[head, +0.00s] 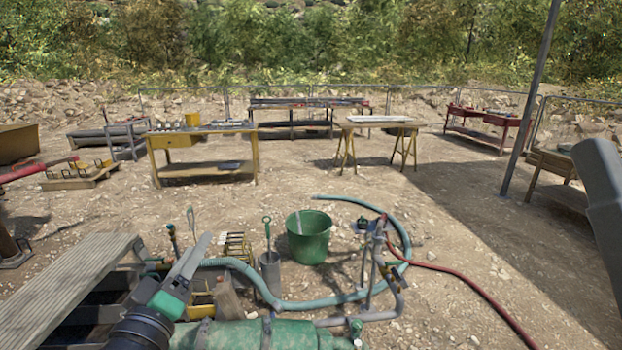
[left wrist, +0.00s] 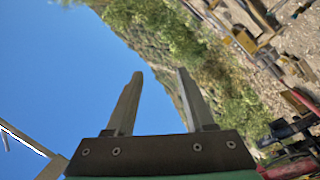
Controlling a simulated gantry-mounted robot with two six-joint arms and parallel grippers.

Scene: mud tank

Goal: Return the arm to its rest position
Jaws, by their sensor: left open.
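My left gripper (head: 202,245) comes in from the lower left in the head view, its dark wrist and green body low in the picture and its grey fingers pointing up and away. In the left wrist view the left gripper (left wrist: 160,74) has its two fingers apart with nothing between them. Behind them are sky, a bushy slope and, tilted at upper right, part of the yard. My right gripper is not in view.
A green tank (head: 260,335) lies close by at the bottom, with a ribbed plank deck (head: 60,290) to the left. A green bucket (head: 309,238), a teal hose (head: 330,300) and a red hose (head: 475,285) lie beyond. Worktables, including a yellow one (head: 205,170), stand farther back.

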